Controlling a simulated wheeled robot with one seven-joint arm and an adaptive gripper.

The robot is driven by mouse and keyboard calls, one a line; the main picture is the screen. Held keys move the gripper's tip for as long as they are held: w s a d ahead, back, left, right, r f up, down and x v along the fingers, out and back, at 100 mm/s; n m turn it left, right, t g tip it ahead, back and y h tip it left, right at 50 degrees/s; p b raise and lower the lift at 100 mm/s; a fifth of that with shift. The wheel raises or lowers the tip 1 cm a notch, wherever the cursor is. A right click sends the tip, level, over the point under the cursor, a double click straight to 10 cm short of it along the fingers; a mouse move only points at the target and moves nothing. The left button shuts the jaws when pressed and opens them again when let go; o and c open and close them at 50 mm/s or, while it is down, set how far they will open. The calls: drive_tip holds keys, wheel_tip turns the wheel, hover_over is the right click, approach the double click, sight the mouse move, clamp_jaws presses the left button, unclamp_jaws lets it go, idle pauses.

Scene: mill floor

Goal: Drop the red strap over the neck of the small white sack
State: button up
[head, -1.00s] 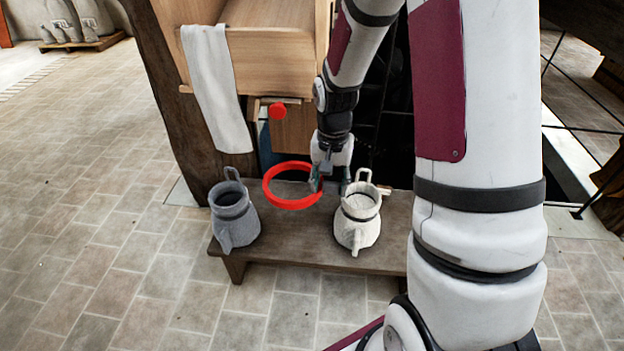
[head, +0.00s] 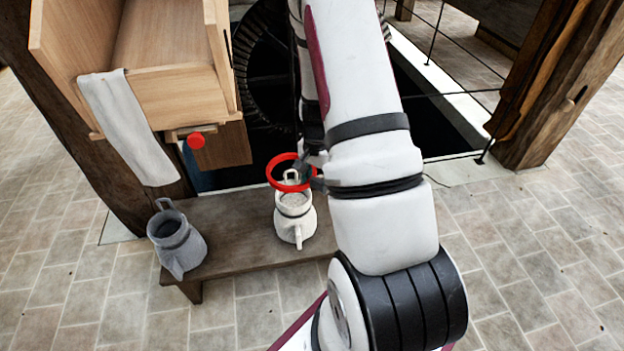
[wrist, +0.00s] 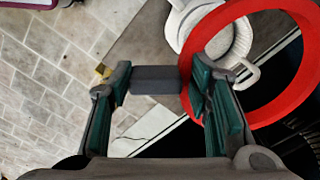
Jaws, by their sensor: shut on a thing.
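The red strap (head: 290,188) is a stiff red ring. My gripper (head: 315,172) is shut on the grey tab (wrist: 157,80) at the ring's edge. In the head view the ring is at the top of the small white sack (head: 296,228), with the sack's upright loop showing inside it. The sack stands upright on the bench and has a dark band below its mouth. In the wrist view the ring (wrist: 262,113) is nearer the camera than the sack (wrist: 236,42), which shows partly through it. I cannot tell whether the ring touches the sack.
A grey sack (head: 177,240) stands at the left end of the wooden bench (head: 240,240). Behind are a wooden chute (head: 170,90) with a white cloth (head: 128,125) and a red knob (head: 195,140). A dark pit with a wheel (head: 262,75) lies behind the bench.

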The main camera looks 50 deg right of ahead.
sight(316, 188)
drive_tip(key=shift+f+b, duration=1.05)
drive_tip(key=shift+f, duration=0.5)
drive_tip(key=shift+f, duration=0.25)
idle(0.5)
wheel_tip(316, 188, down, 7)
drive_tip(key=b, duration=0.6)
drive_tip(key=shift+s+f+b, duration=0.15)
drive_tip(key=shift+f+b, duration=0.35)
drive_tip(key=shift+f, duration=0.2)
drive_tip(key=shift+c, duration=1.2)
drive_tip(key=shift+o, duration=0.8)
drive_tip(key=shift+a+f+b, duration=0.1)
drive_tip(key=shift+f+b, duration=0.5)
drive_tip(key=shift+f, duration=0.2)
drive_tip(key=shift+f+b, duration=0.4)
drive_tip(key=shift+f, duration=0.05)
drive_tip(key=shift+c, duration=0.3)
drive_tip(key=shift+f, duration=0.1)
clamp_jaws()
drive_tip(key=shift+f+b, duration=0.45)
